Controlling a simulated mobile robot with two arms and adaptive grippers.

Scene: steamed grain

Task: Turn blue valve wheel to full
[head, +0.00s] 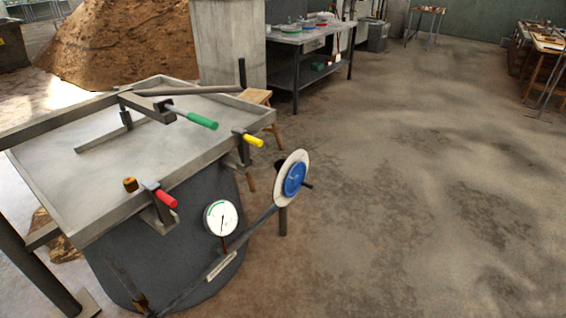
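The blue valve wheel (293,179) sits on a round pale disc (278,190) at the right side of the steel vat (185,255). A dark handle sticks out to the right of the wheel. A white round gauge (221,217) with a green arc stands to the left of the wheel; its fine markings are too small to read. A pipe with a small label (221,266) runs below the gauge toward the wheel. Neither of my grippers shows in the head view.
The vat's tray top (95,185) carries a green-handled lever (202,120), a yellow handle (253,140) and a red handle (166,198). A wooden stool (257,97) and a dark workbench (312,45) stand behind. The floor to the right (430,190) is clear.

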